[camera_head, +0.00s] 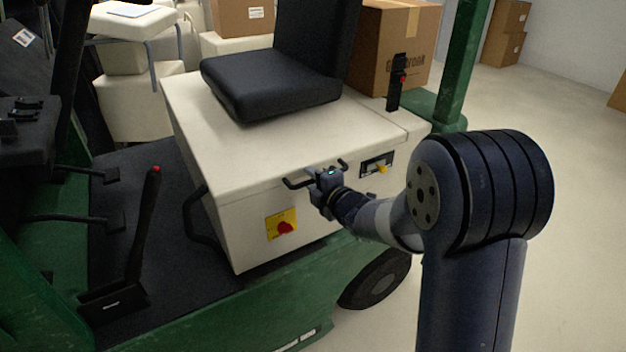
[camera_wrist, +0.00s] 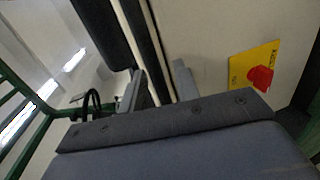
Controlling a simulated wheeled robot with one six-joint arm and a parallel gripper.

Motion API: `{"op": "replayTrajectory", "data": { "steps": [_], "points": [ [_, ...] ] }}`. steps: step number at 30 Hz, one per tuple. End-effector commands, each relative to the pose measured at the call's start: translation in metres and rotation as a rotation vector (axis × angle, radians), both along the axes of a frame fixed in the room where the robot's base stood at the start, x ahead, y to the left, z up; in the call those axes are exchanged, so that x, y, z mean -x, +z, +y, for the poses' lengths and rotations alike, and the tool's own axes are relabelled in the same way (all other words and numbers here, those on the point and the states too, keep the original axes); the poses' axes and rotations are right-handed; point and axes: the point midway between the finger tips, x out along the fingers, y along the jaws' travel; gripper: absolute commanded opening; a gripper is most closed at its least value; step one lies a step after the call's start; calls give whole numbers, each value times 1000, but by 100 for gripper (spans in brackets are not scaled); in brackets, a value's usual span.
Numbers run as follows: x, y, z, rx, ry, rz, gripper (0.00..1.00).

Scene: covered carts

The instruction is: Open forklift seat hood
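The seat hood (camera_head: 245,140) is a cream box on the forklift with a black seat (camera_head: 275,80) on top. It looks closed, its lid edge resting along the lower body. A dark bar handle (camera_head: 296,184) is on its front face. My gripper (camera_head: 318,180) is at the middle of this handle and hides part of it. In the wrist view the gripper's two grey fingers (camera_wrist: 160,85) are apart, close to the cream panel (camera_wrist: 205,35). A dark bar lies by the left finger; I cannot tell whether the handle lies between the fingers.
A yellow plate with a red knob (camera_head: 282,225) is below left of the handle; it also shows in the wrist view (camera_wrist: 255,70). A yellow-handled latch (camera_head: 378,165) is to the right.

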Motion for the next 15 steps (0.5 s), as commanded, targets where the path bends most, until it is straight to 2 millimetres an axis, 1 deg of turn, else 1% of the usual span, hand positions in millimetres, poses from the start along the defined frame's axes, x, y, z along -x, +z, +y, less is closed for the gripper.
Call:
{"op": "replayTrajectory", "data": {
  "steps": [8,15],
  "points": [
    [-1,0,1,-1,0,-1,31],
    [-1,0,1,0,0,0,12]
  ]
}}
